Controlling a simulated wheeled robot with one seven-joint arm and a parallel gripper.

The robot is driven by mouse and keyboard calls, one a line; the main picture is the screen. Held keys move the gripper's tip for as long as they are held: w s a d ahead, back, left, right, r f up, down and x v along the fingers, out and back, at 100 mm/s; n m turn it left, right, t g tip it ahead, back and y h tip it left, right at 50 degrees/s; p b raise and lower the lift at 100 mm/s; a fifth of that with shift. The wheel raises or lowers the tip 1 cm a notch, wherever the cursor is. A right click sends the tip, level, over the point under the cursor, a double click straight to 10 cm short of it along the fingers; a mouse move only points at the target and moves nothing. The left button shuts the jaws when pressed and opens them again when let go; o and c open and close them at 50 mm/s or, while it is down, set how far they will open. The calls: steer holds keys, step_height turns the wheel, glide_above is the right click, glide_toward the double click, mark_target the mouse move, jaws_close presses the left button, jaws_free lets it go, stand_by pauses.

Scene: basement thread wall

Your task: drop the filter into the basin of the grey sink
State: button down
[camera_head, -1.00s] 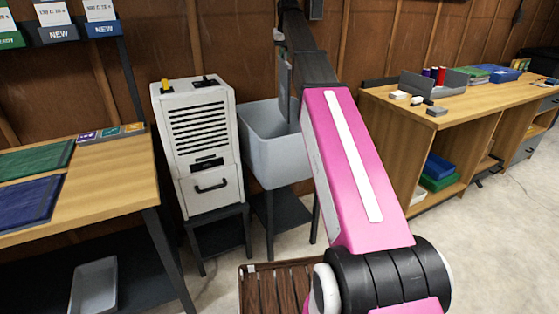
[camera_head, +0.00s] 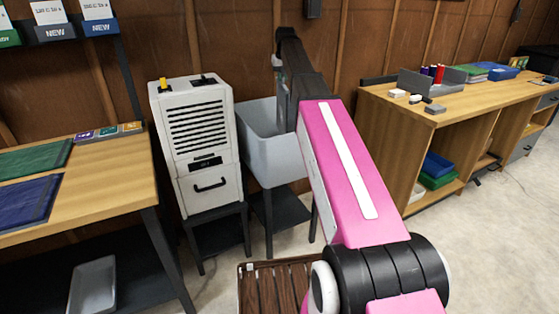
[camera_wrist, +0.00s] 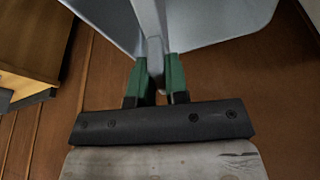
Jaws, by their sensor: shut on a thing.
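The grey sink (camera_head: 272,160) stands on a dark stand at the back, between the white cabinet and my arm. Its basin is open at the top, and my arm hides its right part. In the wrist view a grey basin wall (camera_wrist: 215,22) fills the top. My gripper (camera_wrist: 160,76) has green fingers shut on the filter (camera_wrist: 148,22), a thin grey panel seen nearly edge-on. In the head view the filter (camera_head: 283,108) hangs down at the basin's right side, overlapping the opening. I cannot tell how deep it reaches. My forearm hides most of the gripper there.
A white cabinet (camera_head: 193,142) with a dark vent and handle stands just left of the sink. A wooden workbench (camera_head: 105,185) is at left, and another wooden bench (camera_head: 455,112) at right. The wooden wall (camera_head: 235,45) is close behind the sink.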

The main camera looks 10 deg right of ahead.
steer(key=shift+f, duration=0.75)
steer(key=c, duration=1.1)
jaws_free()
steer(key=shift+o, duration=0.2)
steer(key=shift+r, duration=0.1)
steer(key=v, duration=1)
steer(key=shift+s+r, duration=0.2)
steer(key=shift+r, duration=0.1)
